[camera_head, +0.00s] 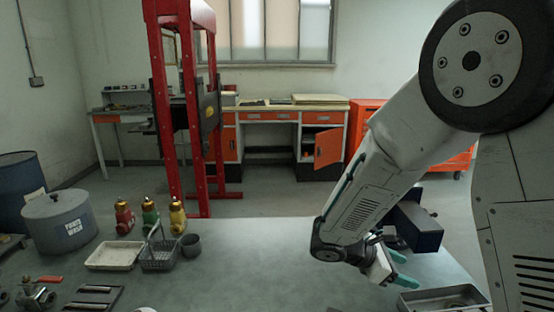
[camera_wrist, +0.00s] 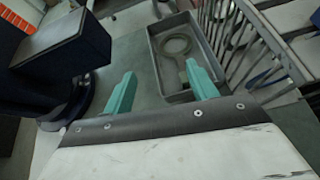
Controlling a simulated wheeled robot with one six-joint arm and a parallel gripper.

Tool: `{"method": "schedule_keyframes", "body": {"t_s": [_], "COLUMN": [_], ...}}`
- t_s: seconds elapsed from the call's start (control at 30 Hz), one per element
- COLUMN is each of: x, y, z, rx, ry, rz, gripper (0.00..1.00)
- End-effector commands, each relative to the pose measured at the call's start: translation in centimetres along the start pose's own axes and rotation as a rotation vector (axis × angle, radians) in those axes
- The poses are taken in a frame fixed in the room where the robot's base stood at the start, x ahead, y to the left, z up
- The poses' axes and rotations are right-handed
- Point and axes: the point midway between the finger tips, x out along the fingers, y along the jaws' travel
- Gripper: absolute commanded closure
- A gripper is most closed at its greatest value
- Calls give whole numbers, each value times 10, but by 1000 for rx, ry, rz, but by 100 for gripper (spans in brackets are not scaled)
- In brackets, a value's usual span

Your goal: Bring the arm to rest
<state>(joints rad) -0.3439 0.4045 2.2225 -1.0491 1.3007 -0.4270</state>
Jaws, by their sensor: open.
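My gripper (camera_head: 392,270) is at the right of the head view, low over the bench (camera_head: 270,262). In the wrist view its two teal fingers (camera_wrist: 160,92) are spread well apart with nothing between them. A grey metal tray (camera_head: 445,299) stands at the bench's right front, just right of and below my gripper in the head view. In the wrist view the tray (camera_wrist: 158,62) lies beyond the fingers and holds a ring-shaped part (camera_wrist: 178,45). I cannot tell the exact height of the fingers above the bench.
At the bench's left are a white tray (camera_head: 114,256), a grey basket (camera_head: 159,260), several coloured bottles (camera_head: 150,214) and a grey drum (camera_head: 60,222). A red frame (camera_head: 205,110) stands behind. The bench's middle is clear. Grey bars (camera_wrist: 262,45) stand beside the tray in the wrist view.

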Motion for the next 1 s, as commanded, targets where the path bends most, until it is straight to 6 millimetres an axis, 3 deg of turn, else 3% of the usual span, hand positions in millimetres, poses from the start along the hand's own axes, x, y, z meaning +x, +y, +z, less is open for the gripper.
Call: {"method": "schedule_keyframes", "body": {"t_s": [0.27,0.47,0.7,1.0], "x": [-6,-13,-31,-68], "y": [-26,-60,-126,-198], "z": [36,71,113,135], "rx": [171,378,742,1164], "ry": [84,189,389,671], "rz": [-87,-196,-395,-636], "gripper": [42,42,42,42]}}
